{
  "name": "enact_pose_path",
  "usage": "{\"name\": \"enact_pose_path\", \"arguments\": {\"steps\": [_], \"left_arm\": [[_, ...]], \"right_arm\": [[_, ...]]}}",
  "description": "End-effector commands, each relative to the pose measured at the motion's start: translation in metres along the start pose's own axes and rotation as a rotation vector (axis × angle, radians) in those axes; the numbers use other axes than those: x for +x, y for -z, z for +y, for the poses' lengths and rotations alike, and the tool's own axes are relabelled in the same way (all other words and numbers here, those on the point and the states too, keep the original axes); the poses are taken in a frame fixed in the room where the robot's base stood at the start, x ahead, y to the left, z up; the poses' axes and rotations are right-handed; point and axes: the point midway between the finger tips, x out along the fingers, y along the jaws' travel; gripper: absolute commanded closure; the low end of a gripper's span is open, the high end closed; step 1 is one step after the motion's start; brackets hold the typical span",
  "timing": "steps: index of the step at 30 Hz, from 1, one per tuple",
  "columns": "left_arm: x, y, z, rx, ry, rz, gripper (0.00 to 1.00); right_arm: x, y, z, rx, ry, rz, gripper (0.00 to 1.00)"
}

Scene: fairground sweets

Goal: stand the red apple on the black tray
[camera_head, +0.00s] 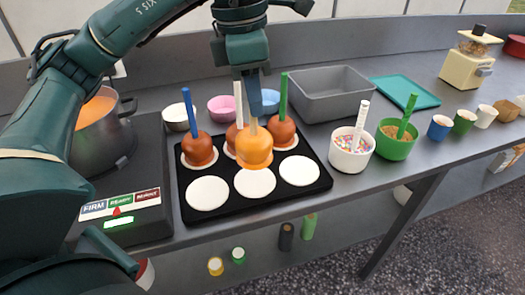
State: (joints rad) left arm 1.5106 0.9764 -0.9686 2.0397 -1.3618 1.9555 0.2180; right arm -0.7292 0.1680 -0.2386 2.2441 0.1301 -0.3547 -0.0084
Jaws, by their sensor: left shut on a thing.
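My left gripper (254,95) points down over the black tray (280,194) and is shut on the stick of an orange-coated apple (254,150). This apple hangs upright just behind the front middle white disc (254,185); I cannot tell if it touches anything. Red-brown apples stand in the tray's back row: one with a blue stick (198,150), one with a white stick (231,136) partly hidden behind the held apple, and one with a green stick (281,132). The front discs look empty. My right gripper is not in view.
A pot of orange liquid (98,112) stands on the cooker at left. A grey bin (318,92) is behind the tray. A white bowl of sprinkles (351,155) and a green bowl (396,146) stand to its right. Small cups line the counter at right.

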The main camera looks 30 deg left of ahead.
Motion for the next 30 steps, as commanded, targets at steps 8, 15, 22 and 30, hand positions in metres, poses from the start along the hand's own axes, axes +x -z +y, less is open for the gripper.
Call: {"name": "enact_pose_path", "arguments": {"steps": [8, 15, 22, 30], "left_arm": [[0.031, 0.004, 0.000, -0.004, -0.001, -0.001, 1.00], [0.062, 0.008, 0.000, -0.004, 0.000, 0.000, 1.00], [0.064, 0.008, 0.000, -0.003, -0.001, -0.002, 1.00], [0.067, 0.008, 0.000, -0.003, -0.001, -0.001, 0.81]], "right_arm": [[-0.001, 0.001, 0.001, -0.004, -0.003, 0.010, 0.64], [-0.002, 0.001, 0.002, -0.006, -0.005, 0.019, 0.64], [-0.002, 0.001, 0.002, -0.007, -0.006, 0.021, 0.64], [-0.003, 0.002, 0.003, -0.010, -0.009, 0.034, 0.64]]}}
